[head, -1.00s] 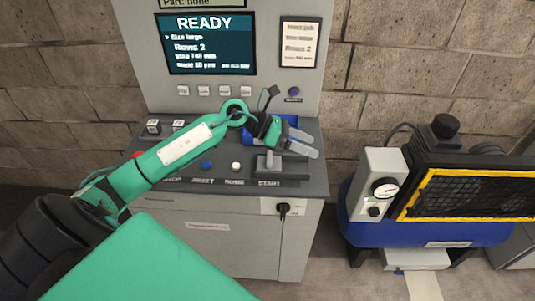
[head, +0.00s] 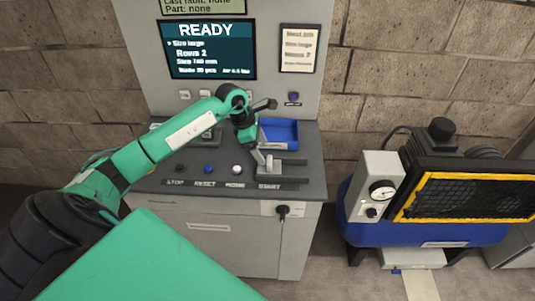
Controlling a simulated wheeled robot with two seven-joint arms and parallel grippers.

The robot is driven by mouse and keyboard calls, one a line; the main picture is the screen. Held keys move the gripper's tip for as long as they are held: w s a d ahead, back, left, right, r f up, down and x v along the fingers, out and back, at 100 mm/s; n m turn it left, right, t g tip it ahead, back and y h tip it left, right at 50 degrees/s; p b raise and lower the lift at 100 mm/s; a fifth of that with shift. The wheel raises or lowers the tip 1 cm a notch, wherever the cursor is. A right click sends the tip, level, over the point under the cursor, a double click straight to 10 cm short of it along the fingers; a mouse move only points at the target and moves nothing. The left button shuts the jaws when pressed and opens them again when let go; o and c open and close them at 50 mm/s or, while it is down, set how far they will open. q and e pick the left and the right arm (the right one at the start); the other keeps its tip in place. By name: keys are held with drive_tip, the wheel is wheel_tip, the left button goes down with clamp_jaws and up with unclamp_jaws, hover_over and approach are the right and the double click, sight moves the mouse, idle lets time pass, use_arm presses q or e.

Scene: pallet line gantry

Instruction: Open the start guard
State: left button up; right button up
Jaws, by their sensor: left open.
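The start guard (head: 290,169) is a grey cover on the console top, just behind the START label, at the right end of the button row. I cannot tell its hinge position clearly. My left gripper (head: 264,160) is open and points down at the left side of the guard. Its fingertips are very close to the guard; whether they touch it is unclear. Nothing shows between the fingers. My right gripper is not in view.
The console (head: 221,183) carries a blue button (head: 208,169), a white button (head: 237,169) and a blue tray (head: 280,131) behind the guard. A screen (head: 208,49) reads READY. A blue compressor (head: 400,233) stands to the right.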

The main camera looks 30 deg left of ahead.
sight(271, 160)
use_arm(q)
drive_tip(key=p+x, duration=0.1)
drive_tip(key=x, duration=0.4)
drive_tip(key=shift+d+f+p, duration=0.1)
drive_tip(key=shift+f+p, duration=0.25)
drive_tip(key=shift+c, duration=0.4)
drive_tip(key=shift+w, duration=0.1)
drive_tip(key=c, duration=1.3)
drive_tip(key=shift+w+d+b, duration=0.25)
drive_tip(key=shift+d+b, duration=0.15)
drive_tip(key=shift+b, duration=0.05)
drive_tip(key=w+d+b, duration=0.1)
drive_tip(key=d, duration=0.1)
drive_tip(key=w+d+b, duration=0.2)
drive_tip(key=d, duration=0.1)
drive_tip(key=shift+w+d+b, duration=0.2)
drive_tip(key=shift+d+b, duration=0.1)
drive_tip(key=shift+b, duration=0.05)
drive_tip(key=shift+w+d, duration=0.15)
drive_tip(key=shift+d, duration=0.1)
drive_tip(key=o, duration=1.4)
